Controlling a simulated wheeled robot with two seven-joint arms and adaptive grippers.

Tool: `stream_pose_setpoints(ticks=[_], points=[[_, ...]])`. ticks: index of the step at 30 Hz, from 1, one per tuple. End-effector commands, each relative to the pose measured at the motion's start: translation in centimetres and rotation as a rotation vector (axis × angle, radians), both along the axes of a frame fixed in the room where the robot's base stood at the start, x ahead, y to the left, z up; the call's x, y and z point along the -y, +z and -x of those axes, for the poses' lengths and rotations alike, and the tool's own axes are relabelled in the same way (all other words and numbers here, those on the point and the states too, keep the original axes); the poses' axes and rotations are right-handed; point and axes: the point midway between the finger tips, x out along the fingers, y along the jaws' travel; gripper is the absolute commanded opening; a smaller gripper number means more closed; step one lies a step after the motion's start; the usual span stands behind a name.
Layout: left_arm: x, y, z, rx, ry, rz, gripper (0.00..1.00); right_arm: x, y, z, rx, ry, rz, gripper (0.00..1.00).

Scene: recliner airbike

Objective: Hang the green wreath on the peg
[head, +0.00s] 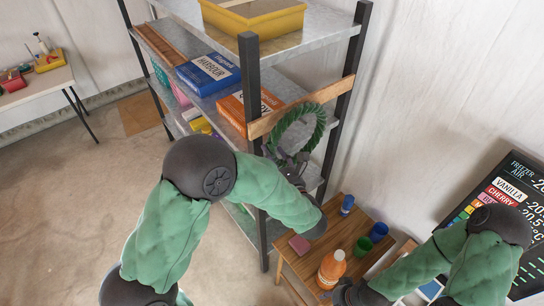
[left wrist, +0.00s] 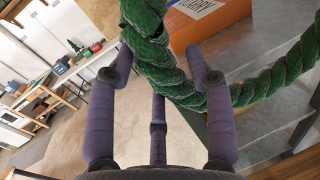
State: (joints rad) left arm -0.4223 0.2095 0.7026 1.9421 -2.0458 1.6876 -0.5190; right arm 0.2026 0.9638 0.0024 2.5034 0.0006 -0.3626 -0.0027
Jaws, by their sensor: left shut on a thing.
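The green wreath (head: 320,124) is a twisted ring, held upright beside the end of the metal shelf. My left gripper (head: 291,158) is shut on its lower part. In the left wrist view the wreath (left wrist: 150,42) passes between the purple fingers of my left gripper (left wrist: 160,72). A wooden board (head: 335,93) crosses the shelf end just behind the wreath. I cannot make out a peg on it; the wreath may hide it. I cannot tell whether wreath and board touch. My right gripper (head: 352,292) is low at the bottom edge, its fingers unclear.
The shelf (head: 250,62) holds a yellow tray (head: 262,18), a blue box (head: 208,72) and an orange box (head: 237,108). A small wooden table (head: 310,262) below carries an orange bottle (head: 331,268) and cups. A dark menu board (head: 500,190) stands at right.

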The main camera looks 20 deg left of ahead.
Motion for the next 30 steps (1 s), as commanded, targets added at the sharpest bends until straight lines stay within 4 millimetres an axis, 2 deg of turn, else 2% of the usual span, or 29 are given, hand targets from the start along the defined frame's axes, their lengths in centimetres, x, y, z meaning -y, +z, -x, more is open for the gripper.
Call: stream_pose_setpoints(ticks=[6,7,9,10,23,30], points=[[0.0,-0.2,0.1,-0.007,0.0,-0.002,0.09,0.0,0.0,0.0,0.0,0.0,0.0,0.4],[0.0,-0.3,0.1,-0.007,0.0,-0.002,0.58,0.0,0.0,0.0,0.0,0.0,0.0,0.4],[0.0,-0.2,0.1,-0.007,0.0,-0.002,0.78,0.0,0.0,0.0,0.0,0.0,0.0,0.4],[0.0,-0.2,0.1,-0.006,0.0,-0.001,0.8,0.0,0.0,0.0,0.0,0.0,0.0,0.4],[0.4,-0.2,0.4,-0.006,-0.002,-0.001,0.8,0.0,0.0,0.0,0.0,0.0,0.0,0.4],[3.0,-0.2,3.0,-0.004,-0.007,-0.002,0.8,0.0,0.0,0.0,0.0,0.0,0.0,0.4]])
